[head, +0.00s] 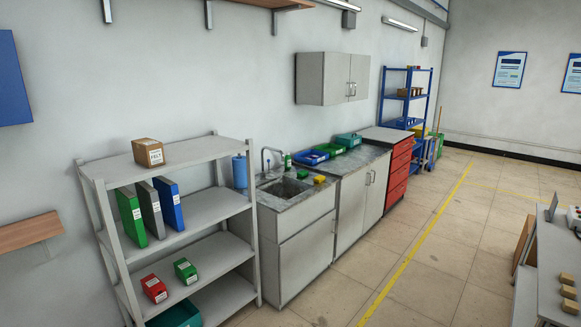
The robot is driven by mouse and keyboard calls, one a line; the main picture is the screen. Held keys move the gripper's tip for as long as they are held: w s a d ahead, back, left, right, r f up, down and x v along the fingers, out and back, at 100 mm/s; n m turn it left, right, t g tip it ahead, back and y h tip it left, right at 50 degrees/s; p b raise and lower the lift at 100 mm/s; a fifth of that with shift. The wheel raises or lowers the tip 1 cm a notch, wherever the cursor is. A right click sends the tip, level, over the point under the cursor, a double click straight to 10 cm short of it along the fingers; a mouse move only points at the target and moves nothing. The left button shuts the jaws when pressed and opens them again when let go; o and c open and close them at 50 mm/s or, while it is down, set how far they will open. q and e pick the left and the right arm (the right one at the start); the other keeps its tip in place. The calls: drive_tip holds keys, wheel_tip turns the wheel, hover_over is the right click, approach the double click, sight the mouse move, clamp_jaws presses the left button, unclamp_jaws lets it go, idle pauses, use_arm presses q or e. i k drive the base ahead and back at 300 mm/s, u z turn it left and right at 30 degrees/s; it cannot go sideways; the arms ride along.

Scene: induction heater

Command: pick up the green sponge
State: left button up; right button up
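A small green sponge (303,174) lies on the grey counter (297,200) at the back edge of the sink (284,189). A yellow block (319,179), perhaps another sponge, lies just to its right on the counter. A small green bottle (287,161) stands behind the sink, near the tap. Neither of my grippers shows in the head view, and nothing is seen touching the sponge.
A grey shelf (187,153) with binders and boxes stands left of the sink. Blue (313,157) and green trays sit farther along the counter. A workbench (550,262) is at the right edge. The tiled floor (400,262) between is clear.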

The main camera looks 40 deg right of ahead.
sight(301, 173)
drive_tip(key=z, duration=2.05)
drive_tip(key=i, duration=2.15)
drive_tip(key=z, duration=0.35)
drive_tip(key=i, duration=2.1)
drive_tip(key=u, duration=2.1)
